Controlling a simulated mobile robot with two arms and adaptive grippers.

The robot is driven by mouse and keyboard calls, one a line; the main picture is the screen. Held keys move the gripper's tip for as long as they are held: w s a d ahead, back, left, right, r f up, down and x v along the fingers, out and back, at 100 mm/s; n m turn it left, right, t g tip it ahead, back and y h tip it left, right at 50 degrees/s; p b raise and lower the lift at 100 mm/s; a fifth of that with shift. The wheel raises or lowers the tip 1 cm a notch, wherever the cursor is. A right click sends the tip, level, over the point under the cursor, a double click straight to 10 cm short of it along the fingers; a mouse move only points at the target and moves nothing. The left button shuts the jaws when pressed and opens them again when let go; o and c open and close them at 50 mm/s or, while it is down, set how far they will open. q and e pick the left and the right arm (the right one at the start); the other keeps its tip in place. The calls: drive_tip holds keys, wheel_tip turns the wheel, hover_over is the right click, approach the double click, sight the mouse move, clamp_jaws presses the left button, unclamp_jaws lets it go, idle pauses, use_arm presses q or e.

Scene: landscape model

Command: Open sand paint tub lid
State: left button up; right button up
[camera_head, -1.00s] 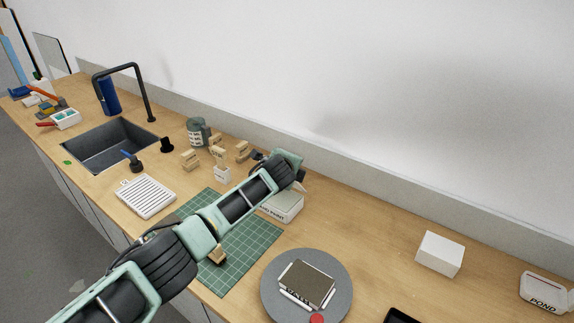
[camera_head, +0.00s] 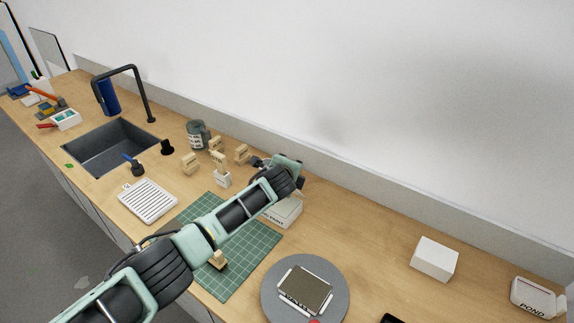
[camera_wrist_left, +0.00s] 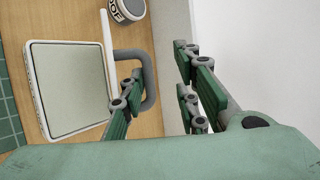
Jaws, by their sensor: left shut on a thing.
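The sand paint tub (camera_head: 284,212) is a white box with dark lettering at the back edge of the green mat, partly hidden by my left arm. In the left wrist view the tub (camera_wrist_left: 36,92) shows a white rim around a flat grey-green surface. Its lid (camera_wrist_left: 105,62) appears as a thin white edge standing up along one side of the tub, with a grey loop handle (camera_wrist_left: 149,78). My left gripper (camera_wrist_left: 165,100) is at this handle, its fingers on either side, shut on it. The finger contact is partly hidden. My right gripper is not in view.
Wooden pieces (camera_head: 190,163) and a round grey-green can (camera_head: 196,135) stand behind the arm. A grey turntable (camera_head: 336,305) carries a framed panel in front. A white box (camera_head: 434,259) stands right.

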use_arm(q)
drive_tip(key=r+p, duration=0.1)
drive_tip(key=r, duration=0.1)
drive_tip(key=d+r+p, duration=0.1)
drive_tip(key=shift+s+d+r, duration=0.15)
drive_tip(key=shift+d+r, duration=0.05)
drive_tip(key=shift+r, duration=0.2)
drive_tip(key=shift+s+r+p, duration=0.25)
drive_tip(key=shift+r+p, duration=0.15)
drive_tip(key=shift+p, duration=0.05)
drive_tip(key=shift+p+v, duration=0.35)
drive_tip(key=shift+v, duration=0.9)
drive_tip(key=shift+f, duration=0.2)
drive_tip(key=shift+s+r, duration=0.1)
drive_tip(key=v, duration=1.2)
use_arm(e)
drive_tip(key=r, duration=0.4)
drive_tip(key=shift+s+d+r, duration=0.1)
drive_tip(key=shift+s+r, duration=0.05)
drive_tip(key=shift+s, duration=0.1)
